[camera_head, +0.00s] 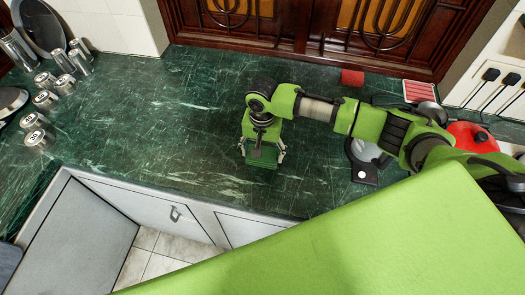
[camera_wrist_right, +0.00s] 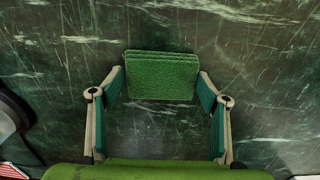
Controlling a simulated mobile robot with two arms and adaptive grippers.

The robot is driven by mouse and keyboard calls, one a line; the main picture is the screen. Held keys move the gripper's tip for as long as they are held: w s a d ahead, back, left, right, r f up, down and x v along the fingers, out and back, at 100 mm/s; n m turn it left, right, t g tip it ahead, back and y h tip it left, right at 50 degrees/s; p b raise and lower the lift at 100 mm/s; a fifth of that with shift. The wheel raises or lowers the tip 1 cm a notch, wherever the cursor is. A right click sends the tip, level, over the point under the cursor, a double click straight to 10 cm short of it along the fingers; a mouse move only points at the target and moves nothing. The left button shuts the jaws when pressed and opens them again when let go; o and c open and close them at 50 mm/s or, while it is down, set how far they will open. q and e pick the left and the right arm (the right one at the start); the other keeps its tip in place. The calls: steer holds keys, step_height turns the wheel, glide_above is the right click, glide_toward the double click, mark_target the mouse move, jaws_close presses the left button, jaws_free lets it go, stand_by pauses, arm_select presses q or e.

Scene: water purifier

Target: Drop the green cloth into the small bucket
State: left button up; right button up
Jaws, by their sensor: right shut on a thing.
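The green cloth (camera_wrist_right: 160,75) is a folded, textured block between the two fingers of my right gripper (camera_wrist_right: 161,92) in the right wrist view. In the head view the right gripper (camera_head: 263,156) points down over the middle of the counter, shut on the cloth (camera_head: 262,158). The gap between the cloth and the counter is hard to judge. I cannot make out a small bucket in either view. My left gripper is not in view.
The dark green marble counter (camera_head: 180,110) is clear left of my right arm. Several metal canisters (camera_head: 46,100) stand at the far left. A red object (camera_head: 352,77), a red-and-white box (camera_head: 418,91) and a red rounded item (camera_head: 468,135) are at right.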

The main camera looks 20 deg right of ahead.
steer(key=shift+f, duration=0.15)
steer(key=o, duration=1.2)
